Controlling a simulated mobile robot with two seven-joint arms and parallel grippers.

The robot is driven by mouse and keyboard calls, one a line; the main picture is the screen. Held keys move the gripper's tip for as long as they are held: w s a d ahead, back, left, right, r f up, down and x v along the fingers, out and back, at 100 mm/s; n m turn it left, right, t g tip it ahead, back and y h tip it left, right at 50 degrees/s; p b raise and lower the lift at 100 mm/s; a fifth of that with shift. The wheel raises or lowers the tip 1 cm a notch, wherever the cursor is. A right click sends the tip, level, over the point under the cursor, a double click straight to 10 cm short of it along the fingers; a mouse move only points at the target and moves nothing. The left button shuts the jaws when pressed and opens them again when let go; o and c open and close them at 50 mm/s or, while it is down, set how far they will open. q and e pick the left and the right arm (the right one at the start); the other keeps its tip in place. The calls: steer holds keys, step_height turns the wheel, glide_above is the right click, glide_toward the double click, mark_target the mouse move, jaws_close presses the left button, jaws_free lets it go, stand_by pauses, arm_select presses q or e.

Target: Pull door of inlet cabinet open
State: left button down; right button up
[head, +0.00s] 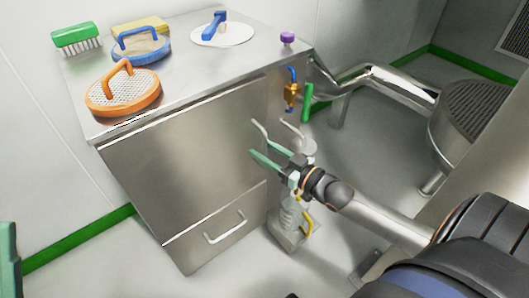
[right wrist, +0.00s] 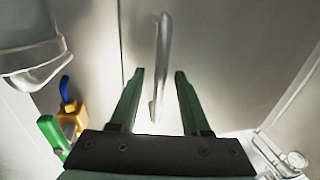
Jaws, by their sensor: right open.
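The inlet cabinet (head: 190,150) is a brushed steel box with a large front door above a lower drawer. The door's silver bar handle (head: 259,130) is near its right edge. It also shows in the right wrist view, where the handle (right wrist: 161,60) stands upright. My right gripper (head: 264,158) is open and empty close to the door, by the handle. In the right wrist view the handle lies between the two green fingertips (right wrist: 160,72), with a gap on both sides. The door looks shut. A green piece (head: 8,262) at the lower left edge seems to be my left gripper, mostly cut off.
On the cabinet top are a green brush (head: 77,38), an orange sieve (head: 123,92), a blue-rimmed sieve (head: 142,49) and a blue-handled disc (head: 222,30). Steel pipework (head: 385,78) and a valve (head: 292,94) stand to the right. The lower drawer has its own handle (head: 225,228).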

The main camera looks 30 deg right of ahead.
steer(key=shift+w, duration=0.15)
jaws_close()
stand_by(0.4)
steer(key=shift+a, duration=0.1)
stand_by(0.9)
